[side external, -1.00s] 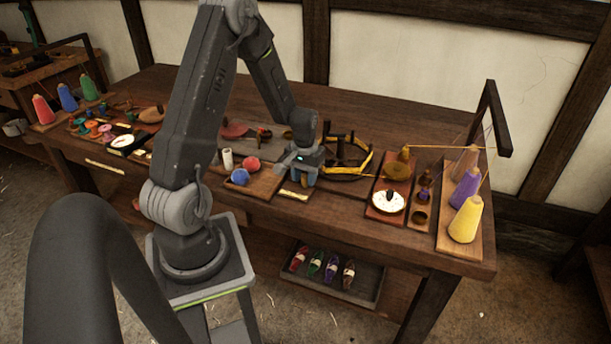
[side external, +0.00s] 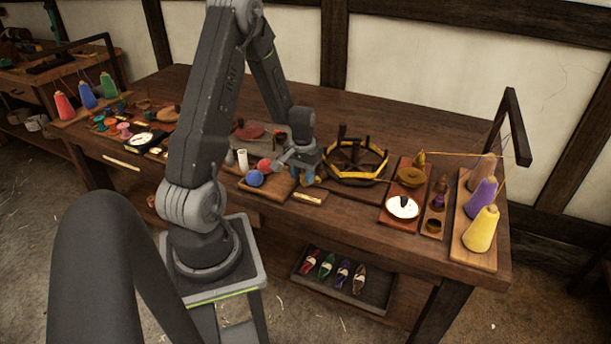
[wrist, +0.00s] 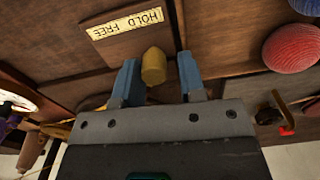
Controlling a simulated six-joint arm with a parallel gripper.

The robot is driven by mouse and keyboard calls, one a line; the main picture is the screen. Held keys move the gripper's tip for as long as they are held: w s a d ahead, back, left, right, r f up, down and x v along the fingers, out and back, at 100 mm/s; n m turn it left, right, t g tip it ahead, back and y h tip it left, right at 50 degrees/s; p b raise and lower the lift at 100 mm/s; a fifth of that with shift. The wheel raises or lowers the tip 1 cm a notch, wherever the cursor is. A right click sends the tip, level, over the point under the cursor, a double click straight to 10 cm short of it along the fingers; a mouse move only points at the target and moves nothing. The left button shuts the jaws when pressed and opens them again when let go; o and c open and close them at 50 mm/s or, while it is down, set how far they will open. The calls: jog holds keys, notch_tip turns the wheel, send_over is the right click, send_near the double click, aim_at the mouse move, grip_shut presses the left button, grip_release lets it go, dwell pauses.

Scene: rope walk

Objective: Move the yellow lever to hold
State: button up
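The yellow lever's rounded knob (wrist: 153,66) stands between my gripper's two blue fingers in the wrist view. My gripper (wrist: 158,70) is open around it, with a gap on each side, narrower on the left. A cream label (wrist: 122,33) reading HOLD and FREE lies on the board just beyond the knob. In the side view, my gripper (side external: 303,176) points down at the small board with the label (side external: 309,197), near the table's front edge. The lever itself cannot be made out there, and its position against the label words is unclear.
A red ball (side external: 264,165) and a blue ball (side external: 255,179) sit left of my gripper. A black reel with yellow rope (side external: 355,179) stands to its right. Further right are a white dial (side external: 402,207) and the cone spools' board (side external: 466,236).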

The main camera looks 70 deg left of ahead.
jog(key=shift+d, duration=0.2)
dwell(0.5)
jog(key=shift+r, duration=3.55)
jog(key=shift+w+d+r, duration=0.2)
jog(key=s+d+r+m+t+y, duration=0.1)
jog(key=d+r+m+t, duration=0.15)
jog(key=d+r, duration=0.65)
jog(key=d+r+m+t, duration=0.1)
jog(key=d+r+m, duration=0.2)
jog(key=d+r, duration=0.65)
jog(key=s+d+m+t+h, duration=0.1)
jog(key=s+d+m+t, duration=0.1)
jog(key=s+d, duration=0.5)
jog(key=shift+d+m, duration=0.35)
jog(key=shift+d, duration=0.85)
